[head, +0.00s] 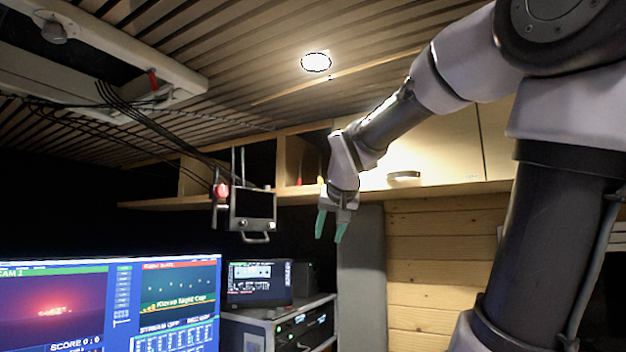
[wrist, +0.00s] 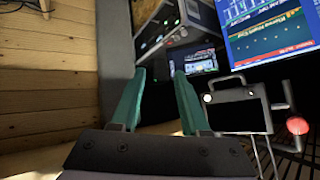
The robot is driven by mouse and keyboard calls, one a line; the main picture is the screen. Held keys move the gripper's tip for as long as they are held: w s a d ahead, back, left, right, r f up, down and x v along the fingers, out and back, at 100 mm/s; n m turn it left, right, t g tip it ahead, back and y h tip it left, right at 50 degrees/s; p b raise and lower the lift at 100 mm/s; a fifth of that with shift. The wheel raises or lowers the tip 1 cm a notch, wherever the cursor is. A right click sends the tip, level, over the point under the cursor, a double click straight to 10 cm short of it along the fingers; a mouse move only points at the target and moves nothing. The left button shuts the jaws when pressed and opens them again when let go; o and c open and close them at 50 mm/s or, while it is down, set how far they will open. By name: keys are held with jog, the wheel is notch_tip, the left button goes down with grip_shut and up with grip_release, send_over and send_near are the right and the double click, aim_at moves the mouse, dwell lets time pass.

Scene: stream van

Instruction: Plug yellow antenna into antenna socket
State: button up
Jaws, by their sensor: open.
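My gripper (head: 331,228) is open and empty in the head view, with its two green fingers pointing down below the shelf. In the wrist view my gripper (wrist: 159,74) shows both fingers apart with nothing between them. In the shelf's open compartment, a thin yellowish upright item (head: 319,168) shows behind and left of my wrist. It is too small to tell whether it is the yellow antenna. I cannot make out an antenna socket. A hanging monitor unit (head: 253,210) with two thin upright rods is left of my gripper; it also shows in the wrist view (wrist: 238,110).
A wooden shelf (head: 430,188) with cupboards runs along the back. A red lamp (head: 222,190) is beside the hanging unit. Large screens (head: 110,300) and an equipment rack (head: 300,325) stand below. A grey panel (head: 361,270) is below right of my gripper.

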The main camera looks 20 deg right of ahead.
jog(key=w+d+r+t+h, duration=0.1)
jog(key=w+d+r+t, duration=0.15)
jog(key=w+r, duration=0.45)
jog(key=w+d+r+t+h, duration=0.1)
jog(key=w+d+r+h, duration=0.1)
jog(key=w+d+r, duration=0.3)
jog(key=n+t, duration=0.1)
jog(key=t, duration=0.2)
send_near(320, 165)
jog(key=shift+n+t+h, duration=0.3)
jog(key=shift+t, duration=0.15)
jog(key=shift+f+x, duration=0.2)
jog(key=shift+x, duration=2.45)
jog(key=shift+f+x, duration=0.2)
jog(key=shift+x, duration=2.4)
grip_shut()
